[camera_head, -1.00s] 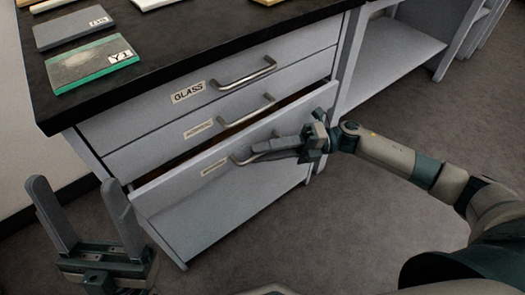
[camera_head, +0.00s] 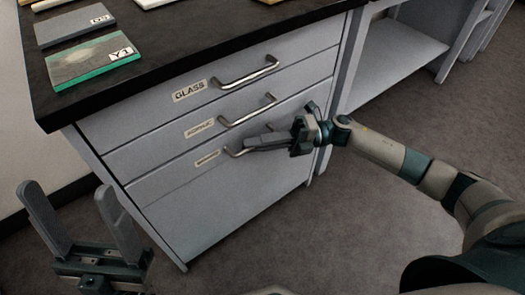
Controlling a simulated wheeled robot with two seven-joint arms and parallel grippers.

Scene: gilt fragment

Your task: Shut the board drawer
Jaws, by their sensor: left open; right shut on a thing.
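The bottom drawer (camera_head: 225,195), whose small label is too blurred to read, sits flush with the grey cabinet front, with no open gap showing above it. My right gripper (camera_head: 255,143) reaches in from the right and is shut on this drawer's metal handle (camera_head: 230,152); its fingers hide much of the handle. My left gripper (camera_head: 67,192) is open and empty at the lower left, apart from the cabinet, with its fingers pointing up.
Above it are the shut middle drawer (camera_head: 165,145) and the shut top drawer labelled GLASS (camera_head: 150,112). The dark worktop (camera_head: 160,60) holds several sample plates, including a green-edged one (camera_head: 92,66). An open shelf unit (camera_head: 395,60) stands at right. The floor (camera_head: 330,235) in front is clear.

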